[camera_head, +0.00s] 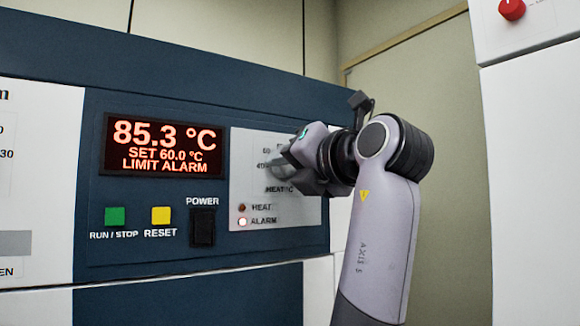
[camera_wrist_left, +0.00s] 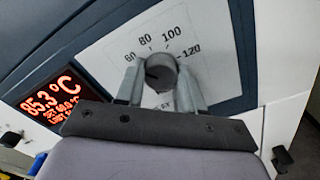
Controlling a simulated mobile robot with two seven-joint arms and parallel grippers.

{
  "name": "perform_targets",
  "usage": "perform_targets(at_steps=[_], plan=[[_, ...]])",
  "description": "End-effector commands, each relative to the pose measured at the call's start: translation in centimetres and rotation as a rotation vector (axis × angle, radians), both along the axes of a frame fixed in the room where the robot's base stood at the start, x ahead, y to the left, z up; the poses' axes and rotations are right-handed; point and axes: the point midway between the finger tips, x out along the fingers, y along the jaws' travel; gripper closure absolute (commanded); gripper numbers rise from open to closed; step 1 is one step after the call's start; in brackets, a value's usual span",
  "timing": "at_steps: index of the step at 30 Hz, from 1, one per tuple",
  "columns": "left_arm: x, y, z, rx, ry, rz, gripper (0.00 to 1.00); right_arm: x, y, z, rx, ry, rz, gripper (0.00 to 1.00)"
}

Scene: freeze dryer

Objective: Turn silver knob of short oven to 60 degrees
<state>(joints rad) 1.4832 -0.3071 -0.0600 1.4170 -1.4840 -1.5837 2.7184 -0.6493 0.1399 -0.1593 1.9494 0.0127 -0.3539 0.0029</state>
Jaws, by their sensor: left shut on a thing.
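The short oven's blue control panel (camera_head: 265,96) fills the left and middle of the head view. Its silver knob (camera_wrist_left: 160,70) sits on a white dial plate marked 60, 80, 100 and 120 in the left wrist view. My left gripper (camera_head: 284,162) reaches the dial from the right and hides most of the knob in the head view. In the left wrist view its two fingers (camera_wrist_left: 160,84) are shut on the knob, one on each side. I cannot read the knob's pointer for certain. The display (camera_head: 163,146) reads 85.3 °C, SET 60.0 °C, LIMIT ALARM.
Below the display are a green RUN/STOP button (camera_head: 115,217), a yellow RESET button (camera_head: 161,216) and a black POWER switch (camera_head: 202,228). The ALARM lamp (camera_head: 242,222) glows; the HEAT lamp (camera_head: 241,208) is dull red. A white cabinet (camera_head: 530,150) with a red knob (camera_head: 512,9) stands right.

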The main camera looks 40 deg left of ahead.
Motion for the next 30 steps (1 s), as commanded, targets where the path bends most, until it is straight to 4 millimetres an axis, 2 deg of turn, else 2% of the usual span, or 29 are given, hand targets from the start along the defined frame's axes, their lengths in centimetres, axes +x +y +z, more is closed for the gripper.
perform_targets(at_steps=[21,22,24,30], plan=[[0.06,-0.06,-0.15,-0.031,-0.066,0.0,0.93,-0.01,0.0,-0.03,0.0,0.0,0.0,0.57],[0.06,-0.06,-0.14,-0.031,-0.066,0.0,0.56,-0.01,0.0,-0.03,0.0,0.0,0.0,0.57],[0.06,-0.06,-0.13,-0.03,-0.067,-0.001,0.37,-0.01,0.0,-0.03,0.0,0.0,0.0,0.57],[0.04,-0.04,-0.08,-0.029,-0.067,0.0,0.37,0.0,0.0,-0.02,0.0,0.0,0.0,0.57]])
